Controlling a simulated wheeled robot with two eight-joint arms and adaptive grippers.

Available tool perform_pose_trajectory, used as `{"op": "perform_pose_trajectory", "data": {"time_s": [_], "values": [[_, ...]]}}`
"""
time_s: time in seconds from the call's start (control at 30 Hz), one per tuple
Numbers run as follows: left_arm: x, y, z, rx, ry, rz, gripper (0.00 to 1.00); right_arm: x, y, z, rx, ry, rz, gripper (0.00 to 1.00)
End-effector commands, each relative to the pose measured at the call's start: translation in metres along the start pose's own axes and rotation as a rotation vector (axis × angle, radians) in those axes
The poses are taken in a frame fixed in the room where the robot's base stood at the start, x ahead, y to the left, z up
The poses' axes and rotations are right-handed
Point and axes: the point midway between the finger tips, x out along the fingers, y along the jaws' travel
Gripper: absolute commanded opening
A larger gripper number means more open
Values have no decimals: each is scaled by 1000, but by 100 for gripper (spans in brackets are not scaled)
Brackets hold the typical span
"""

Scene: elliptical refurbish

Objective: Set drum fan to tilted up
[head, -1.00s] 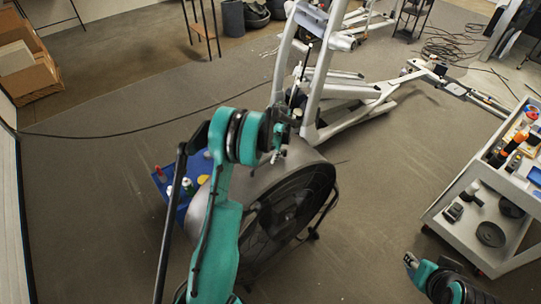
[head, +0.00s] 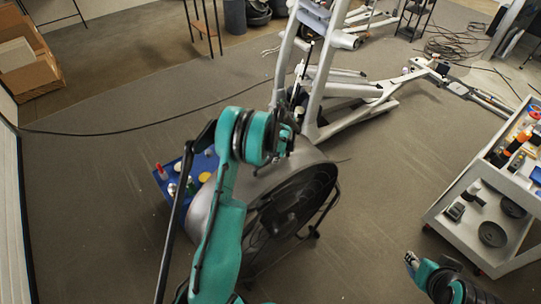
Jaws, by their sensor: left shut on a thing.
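The drum fan (head: 205,207) stands on the floor at the middle of the head view. It has a silver-grey drum and a dark round grille (head: 290,212) facing the lower right. Its dark stand shows at the right side. My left arm crosses in front of the drum and hides part of it. My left gripper (head: 286,152) is at the drum's upper edge, mostly hidden behind my arm, and is shut on the drum fan. My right gripper (head: 411,262) is at the lower right, apart from the fan; its fingers are too small to read.
A blue tray (head: 164,186) with small items lies left of the fan. A white exercise machine (head: 335,118) stands just behind it. A white cart (head: 452,232) with tools is at the right. A black cable (head: 120,133) crosses the floor. Floor between fan and cart is clear.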

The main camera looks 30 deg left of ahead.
Motion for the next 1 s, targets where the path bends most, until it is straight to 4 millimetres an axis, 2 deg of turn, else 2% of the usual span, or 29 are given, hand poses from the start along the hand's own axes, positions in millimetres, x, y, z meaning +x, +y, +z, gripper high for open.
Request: {"op": "perform_pose_trajectory", "data": {"time_s": [0.03, 0.1, 0.5, 0.6, 0.7, 0.8, 1.0], "values": [[2, 19, -1, 9, 0, -18, 0, 8, 0, 6, 0, 0, 0, 40], [0, 41, -1, 10, 1, -59, 0, 17, 0, 12, 0, 0, 0, 40], [3, 162, 0, 13, 2, -296, 0, 69, 0, 50, 0, 0, 0, 40], [6, 186, 0, 10, 1, -346, 0, 81, 0, 58, 0, 0, 0, 40], [7, 202, 0, 8, 2, -383, 0, 89, 0, 64, 0, 0, 0, 40], [7, 211, 1, 4, 3, -404, 0, 93, 0, 66, 0, 0, 0, 40], [5, 215, 2, 2, 2, -408, 0, 92, 0, 66, 0, 0, 0, 40]]}}
